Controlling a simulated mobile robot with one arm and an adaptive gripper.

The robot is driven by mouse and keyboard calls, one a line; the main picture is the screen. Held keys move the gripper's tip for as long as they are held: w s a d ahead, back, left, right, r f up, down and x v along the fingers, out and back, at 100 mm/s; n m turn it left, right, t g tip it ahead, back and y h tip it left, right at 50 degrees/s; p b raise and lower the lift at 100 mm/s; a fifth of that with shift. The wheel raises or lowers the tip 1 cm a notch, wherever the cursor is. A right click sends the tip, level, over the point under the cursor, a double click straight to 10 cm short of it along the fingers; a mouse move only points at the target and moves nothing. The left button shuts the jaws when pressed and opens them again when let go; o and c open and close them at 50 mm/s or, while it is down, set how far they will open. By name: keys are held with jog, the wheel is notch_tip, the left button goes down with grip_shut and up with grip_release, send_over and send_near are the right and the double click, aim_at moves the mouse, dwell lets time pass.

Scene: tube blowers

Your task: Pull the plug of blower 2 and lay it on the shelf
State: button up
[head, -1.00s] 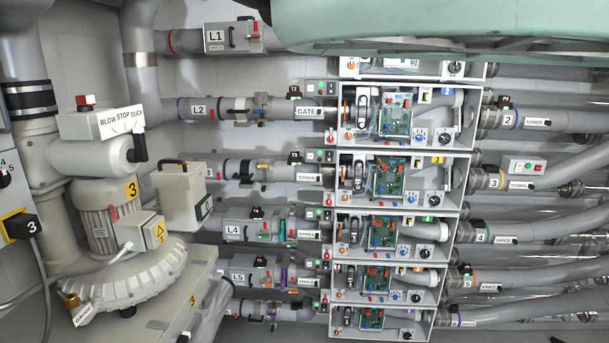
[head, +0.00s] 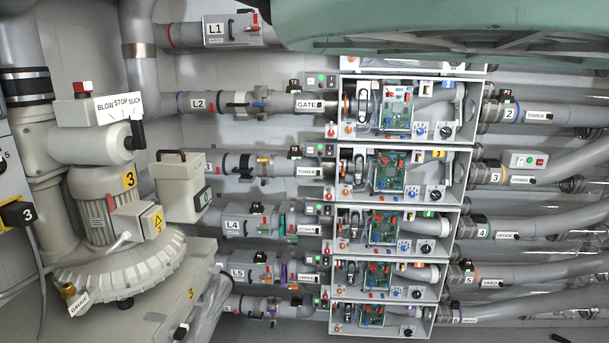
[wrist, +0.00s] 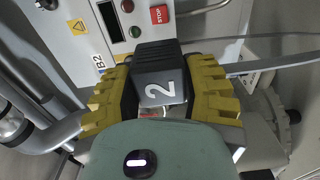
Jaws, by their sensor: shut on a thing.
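In the wrist view, my gripper (wrist: 160,78) with its yellow ribbed fingers is shut on a dark plug (wrist: 161,92) marked 2. One finger is on each side of the plug. The far end of the plug is up against or just in front of the grey box of blower 2 (wrist: 87,42), marked B2. I cannot tell whether it still sits in its socket. The head view shows neither my gripper nor this plug. The shelf cannot be made out for certain in either view.
The B2 box carries a red STOP button (wrist: 160,15) and a green button (wrist: 136,32). Cables run at the right of the wrist view. In the head view, blower 3 (head: 100,205) and its plug 3 (head: 20,214) stand left, with pipes and open circuit boxes (head: 400,102) beyond.

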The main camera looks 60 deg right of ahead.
jog(key=shift+f, duration=0.15)
jog(key=shift+f+b, duration=11.8)
jog(key=shift+f, duration=2.25)
jog(key=shift+f+b, duration=0.9)
jog(key=shift+f, duration=0.05)
jog(key=shift+r, duration=0.15)
jog(key=shift+r+p, duration=2.05)
jog(key=shift+r, duration=0.35)
